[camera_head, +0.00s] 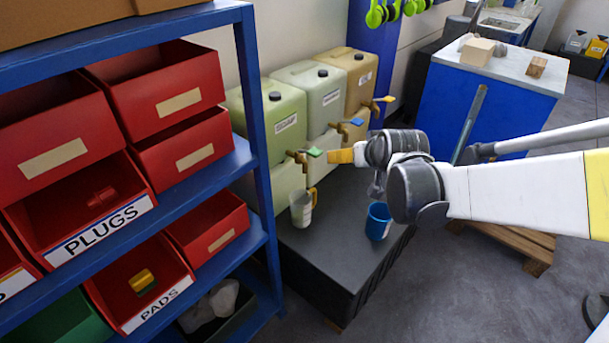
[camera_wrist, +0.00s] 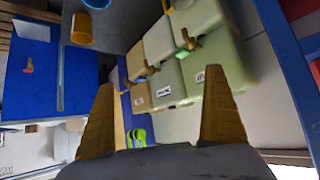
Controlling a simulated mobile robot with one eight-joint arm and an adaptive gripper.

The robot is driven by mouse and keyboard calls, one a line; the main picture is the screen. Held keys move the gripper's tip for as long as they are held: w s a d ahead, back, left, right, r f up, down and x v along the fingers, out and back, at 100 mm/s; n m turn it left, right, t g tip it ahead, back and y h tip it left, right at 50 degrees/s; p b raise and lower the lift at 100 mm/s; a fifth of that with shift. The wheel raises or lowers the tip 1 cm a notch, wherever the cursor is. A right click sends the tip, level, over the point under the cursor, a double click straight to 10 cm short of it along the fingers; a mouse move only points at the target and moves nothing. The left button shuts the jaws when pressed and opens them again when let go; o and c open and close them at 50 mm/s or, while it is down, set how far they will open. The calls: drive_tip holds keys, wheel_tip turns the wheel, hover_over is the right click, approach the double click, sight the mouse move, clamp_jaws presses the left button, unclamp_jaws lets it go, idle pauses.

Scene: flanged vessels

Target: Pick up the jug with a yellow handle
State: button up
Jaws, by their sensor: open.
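The jug (camera_head: 301,209) is whitish with a yellow handle on its right side. It stands upright on the dark platform (camera_head: 330,243), in front of the left container, in the head view.
Large containers with taps (camera_head: 273,115) stand behind the jug. A blue cup (camera_head: 378,221) stands to its right; a yellow-orange vessel (camera_wrist: 82,30) shows beside a blue one in the wrist view. A blue shelf (camera_head: 262,170) with red bins is close on the left.

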drive_tip(key=w+a+f+t, duration=0.1)
drive_tip(key=w+a+f, duration=0.3)
drive_tip(key=w+f, duration=0.3)
drive_tip(key=n+t+y+b, duration=0.1)
drive_tip(key=y+b, duration=0.1)
drive_tip(key=b, duration=0.1)
approach(302, 198)
wheel_tip(302, 198, up, 10)
drive_tip(key=d, duration=0.3)
drive_tip(key=shift+n+t+y, duration=0.3)
drive_tip(key=shift+t, duration=0.1)
drive_tip(key=w+a+f, duration=0.1)
drive_tip(key=f, duration=0.3)
drive_tip(key=w+a+f+b, duration=0.1)
drive_tip(key=a+f, duration=0.1)
drive_tip(key=f, duration=0.2)
drive_tip(key=w+a+f, duration=0.1)
drive_tip(key=f, duration=0.4)
drive_tip(key=shift+w+a+f+b, duration=0.1)
drive_tip(key=shift+w+a+b, duration=0.15)
drive_tip(key=shift+w+b, duration=0.05)
drive_tip(key=b+x, duration=0.3)
drive_tip(key=x, duration=0.3)
drive_tip(key=shift+w, duration=0.15)
drive_tip(key=c, duration=1.4)
drive_tip(key=shift+r, duration=0.25)
